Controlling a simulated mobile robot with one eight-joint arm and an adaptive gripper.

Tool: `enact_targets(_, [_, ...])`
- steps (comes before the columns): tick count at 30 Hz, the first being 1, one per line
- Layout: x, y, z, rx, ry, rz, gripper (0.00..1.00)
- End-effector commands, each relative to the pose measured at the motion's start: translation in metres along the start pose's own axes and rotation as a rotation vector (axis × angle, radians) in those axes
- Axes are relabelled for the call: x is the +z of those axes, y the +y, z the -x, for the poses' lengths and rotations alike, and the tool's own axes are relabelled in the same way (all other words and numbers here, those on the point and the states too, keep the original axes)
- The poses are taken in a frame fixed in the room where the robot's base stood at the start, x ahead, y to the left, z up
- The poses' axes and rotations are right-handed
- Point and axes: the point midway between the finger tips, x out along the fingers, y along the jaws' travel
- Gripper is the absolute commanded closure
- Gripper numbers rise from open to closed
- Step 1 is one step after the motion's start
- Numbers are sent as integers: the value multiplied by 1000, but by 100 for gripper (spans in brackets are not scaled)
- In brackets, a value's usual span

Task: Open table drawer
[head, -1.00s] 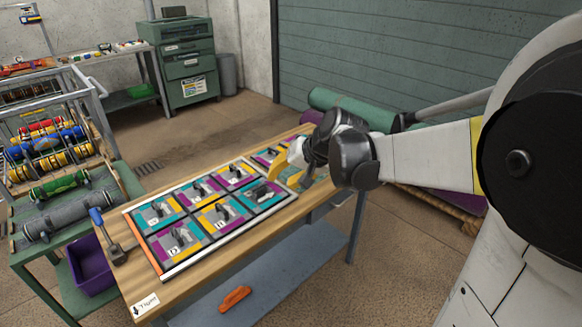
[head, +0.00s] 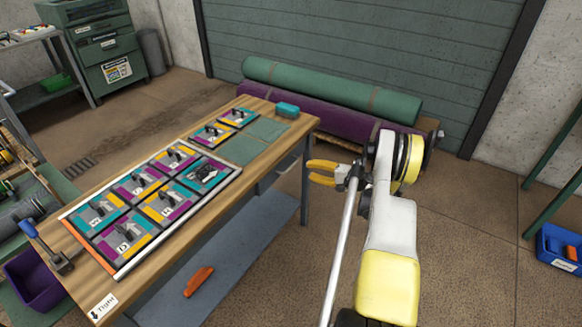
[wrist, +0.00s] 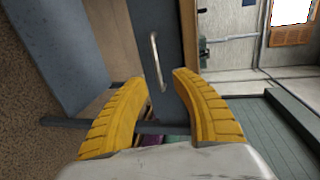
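The wooden-topped table (head: 262,155) has a grey drawer (head: 268,182) under its right edge. In the wrist view the drawer front (wrist: 163,30) is grey, with a slim metal handle (wrist: 157,62); the drawer looks shut. My gripper (head: 311,172) has two thick yellow fingers and is to the right of the table, beside its leg. In the wrist view my gripper (wrist: 161,78) is open and empty. The handle shows ahead, in line with the gap between the fingertips, and appears apart from them.
Rolled green (head: 330,88) and purple (head: 315,113) rugs lie behind. Patterned tiles (head: 150,190) cover the tabletop; an orange tool (head: 198,281) lies on the lower shelf (head: 245,240). Floor right of the table is open.

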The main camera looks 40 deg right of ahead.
Motion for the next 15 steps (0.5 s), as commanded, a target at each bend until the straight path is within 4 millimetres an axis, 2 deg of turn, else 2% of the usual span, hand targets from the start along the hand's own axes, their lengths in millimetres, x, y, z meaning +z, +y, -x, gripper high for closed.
enact_targets(2, [-2,8,4,-12,6,-6,68])
enact_targets(5, [-1,10,-2,-17,6,-8,68])
enact_targets(15, [-1,11,-67,-15,5,-7,68])
